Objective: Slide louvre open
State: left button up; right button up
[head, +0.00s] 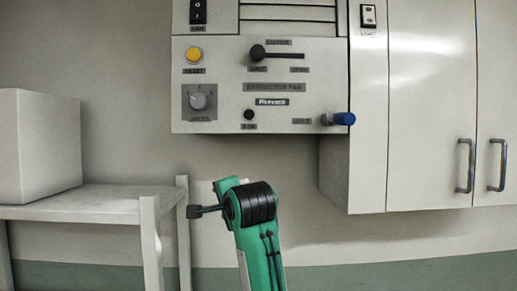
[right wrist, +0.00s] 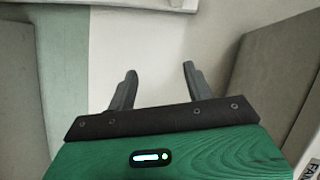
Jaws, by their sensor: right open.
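The louvre slider has a round black knob (head: 257,52) at the left end of a short dark slot (head: 290,56). A small label sits above it, and two small labels sit below, one under each end. My right gripper (head: 196,211) is below the control panel, apart from it, and points left. In the right wrist view its two grey fingers (right wrist: 156,88) are apart with nothing between them. My left gripper is not in view.
The panel (head: 220,75) also carries a yellow button (head: 193,54), a grey dial (head: 198,100), a small black knob (head: 248,114) and a blue-ended bolt (head: 344,119). A shelf (head: 100,200) with a pale box (head: 40,145) stands left. Cabinet doors (head: 430,100) with handles are right.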

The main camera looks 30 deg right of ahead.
jog(key=s+r+m+t, duration=0.1)
jog(key=s+r+m, duration=0.15)
jog(key=r, duration=0.45)
jog(key=s+d+r+m+t, duration=0.1)
jog(key=s+r, duration=0.3)
jog(key=r, duration=0.2)
jog(key=s+r+m+t, duration=0.1)
jog(key=s+r+m, duration=0.1)
jog(key=s+r, duration=0.35)
jog(key=m+t+h+p, duration=0.2)
jog(key=m, duration=0.2)
send_near(259, 53)
jog(key=p+x, duration=0.7)
jog(key=x, duration=0.1)
jog(key=shift+r, duration=0.15)
jog(key=shift+w+d+p, duration=0.15)
jog(key=shift+w+p, duration=0.15)
jog(key=shift+w, duration=0.25)
